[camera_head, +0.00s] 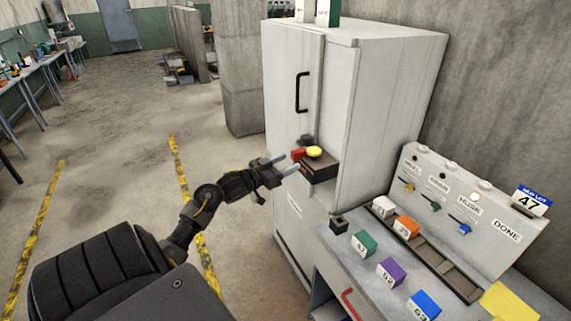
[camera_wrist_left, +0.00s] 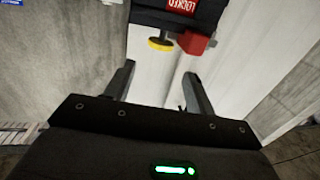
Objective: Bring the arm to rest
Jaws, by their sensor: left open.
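My left arm reaches in from the left in the head view. Its gripper (camera_head: 283,164) is open and empty, its fingers pointing at a black lock box on the tall pale cabinet. The gripper also shows in the left wrist view (camera_wrist_left: 159,70), with a gap between the fingers. The lock box (camera_head: 320,172) carries a yellow round button (camera_head: 314,152) and a red block (camera_head: 298,155). In the left wrist view its red label (camera_wrist_left: 181,5) reads LOCKED. The fingers look close to the box but apart from it. My right gripper is not in view.
The tall cabinet (camera_head: 385,110) has a black handle (camera_head: 302,92). Right of it, a grey bench holds green (camera_head: 363,243), purple (camera_head: 391,271) and blue (camera_head: 424,305) blocks, and a panel (camera_head: 455,195) with coloured switches. Open floor (camera_head: 110,140) lies to the left.

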